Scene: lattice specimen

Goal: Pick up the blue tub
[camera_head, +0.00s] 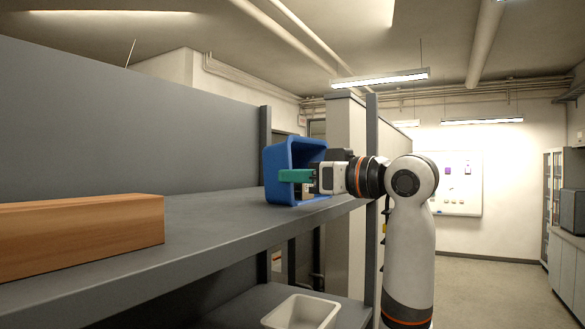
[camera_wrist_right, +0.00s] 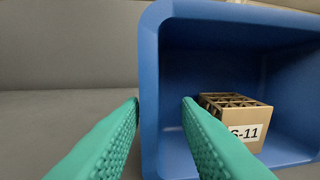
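The blue tub (camera_head: 276,163) stands on the grey shelf near its far end, with its open side toward my right gripper. My right gripper (camera_head: 298,178) reaches in from the right at the tub, its green fingers in front of the blue wall. In the right wrist view the tub (camera_wrist_right: 149,60) fills the right side. The open green fingers (camera_wrist_right: 160,103) straddle its left wall, one outside and one inside; contact cannot be told. A brown lattice box (camera_wrist_right: 245,118) with a label ending in "-11" lies inside the tub. My left gripper is not in view.
A long wooden block (camera_head: 85,235) lies on the shelf (camera_head: 205,225) at the left. A grey panel (camera_head: 120,120) backs the shelf and a post (camera_head: 371,130) stands at its far end. A white bin (camera_head: 300,312) sits on the lower shelf. The shelf between block and tub is clear.

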